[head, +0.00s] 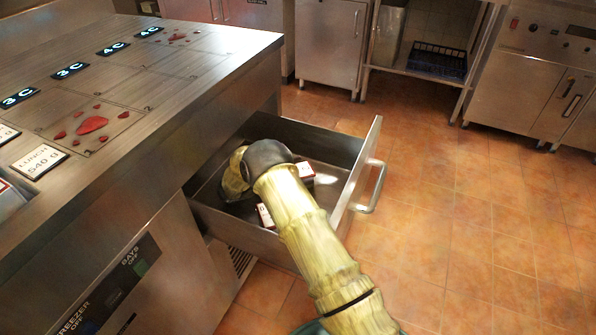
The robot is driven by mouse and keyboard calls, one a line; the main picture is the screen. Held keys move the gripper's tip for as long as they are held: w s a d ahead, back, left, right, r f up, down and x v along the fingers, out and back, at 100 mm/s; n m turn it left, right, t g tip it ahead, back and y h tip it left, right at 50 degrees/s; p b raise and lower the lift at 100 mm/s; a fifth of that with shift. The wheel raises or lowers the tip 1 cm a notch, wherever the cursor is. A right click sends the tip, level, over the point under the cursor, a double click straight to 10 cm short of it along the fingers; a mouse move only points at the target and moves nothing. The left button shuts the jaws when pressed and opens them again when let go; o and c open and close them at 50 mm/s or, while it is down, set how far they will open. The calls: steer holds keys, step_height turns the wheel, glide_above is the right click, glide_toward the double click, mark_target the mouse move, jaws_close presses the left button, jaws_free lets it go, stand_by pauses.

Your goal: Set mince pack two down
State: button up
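The open drawer (352,190) juts out from the counter's side. Inside it, a pack with a white and red label (265,215) shows left of my arm. Another red and white labelled piece (305,171) shows right of my arm. My arm covers the space between them, and I cannot tell which is mince pack two. My arm reaches down into the drawer, with its wrist bent over near the back left. My gripper is low in the drawer and mostly hidden by my own arm. Its fingers, and anything between them, cannot be made out.
The steel counter (205,65) carries red meat pieces (92,125), number plates (70,70) and a sign reading "LUNCH 540 g" (39,161). The drawer's handle (374,188) sticks out to the right. The tiled floor (480,220) is clear. Steel cabinets (332,45) line the back.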

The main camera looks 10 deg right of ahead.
steer(key=shift+r, duration=0.2)
steer(key=a, duration=0.2)
steer(key=a+p, duration=0.1)
steer(key=a, duration=0.2)
steer(key=s+a, duration=0.1)
steer(key=a, duration=0.1)
steer(key=shift+s+a+p, duration=0.1)
steer(key=shift+a+p, duration=0.1)
steer(key=shift+p, duration=0.15)
